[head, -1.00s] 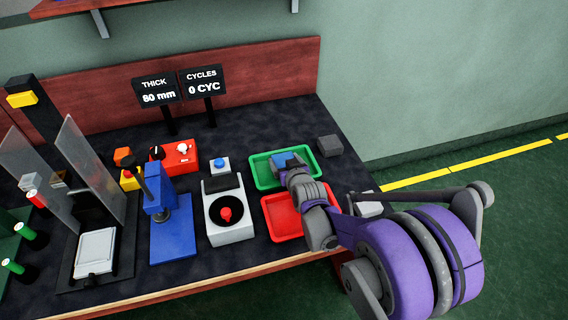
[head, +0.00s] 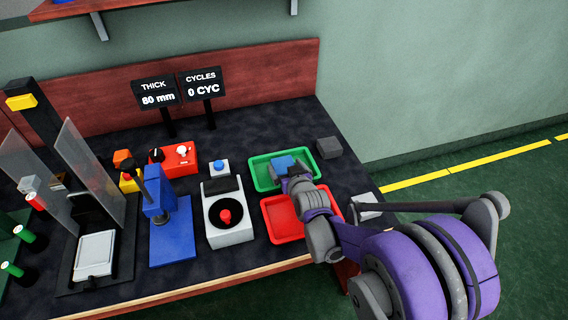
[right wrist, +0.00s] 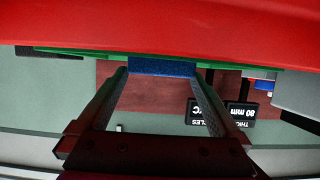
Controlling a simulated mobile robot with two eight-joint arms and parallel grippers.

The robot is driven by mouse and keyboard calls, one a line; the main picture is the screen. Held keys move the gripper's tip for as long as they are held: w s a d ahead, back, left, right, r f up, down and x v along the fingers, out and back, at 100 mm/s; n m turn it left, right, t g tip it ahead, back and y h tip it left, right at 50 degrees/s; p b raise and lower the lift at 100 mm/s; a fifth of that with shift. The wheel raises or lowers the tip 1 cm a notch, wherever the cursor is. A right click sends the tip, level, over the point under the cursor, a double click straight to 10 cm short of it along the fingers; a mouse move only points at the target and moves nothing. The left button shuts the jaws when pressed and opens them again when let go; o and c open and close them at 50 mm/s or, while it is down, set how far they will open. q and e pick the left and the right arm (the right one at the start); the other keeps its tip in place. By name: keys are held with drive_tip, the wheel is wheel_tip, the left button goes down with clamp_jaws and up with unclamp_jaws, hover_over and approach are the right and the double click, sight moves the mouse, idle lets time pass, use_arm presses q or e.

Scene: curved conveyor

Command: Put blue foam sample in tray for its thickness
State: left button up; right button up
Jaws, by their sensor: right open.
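The blue foam sample (head: 283,163) lies in the green tray (head: 259,180) at the right of the bench. A red tray (head: 281,232) is just in front of the green one. My right gripper (head: 295,170) is open at the near right side of the foam and partly hides it. In the right wrist view, the foam (right wrist: 162,66) shows past the tips of the two spread fingers, with green tray edge (right wrist: 60,51) beside it. The THICK display (head: 156,93) reads 80 mm. My left gripper is not in view.
A CYCLES display (head: 203,84) reads 0 CYC. A grey block (head: 328,148) sits right of the green tray. A white device with a black dial (head: 228,235), a blue press (head: 172,240) and a red control box (head: 184,165) stand to the left.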

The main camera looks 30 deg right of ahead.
drive_tip(key=p+v, duration=0.1)
drive_tip(key=v, duration=0.8)
drive_tip(key=shift+s+a+p, duration=0.1)
drive_tip(key=shift+s+p, duration=0.2)
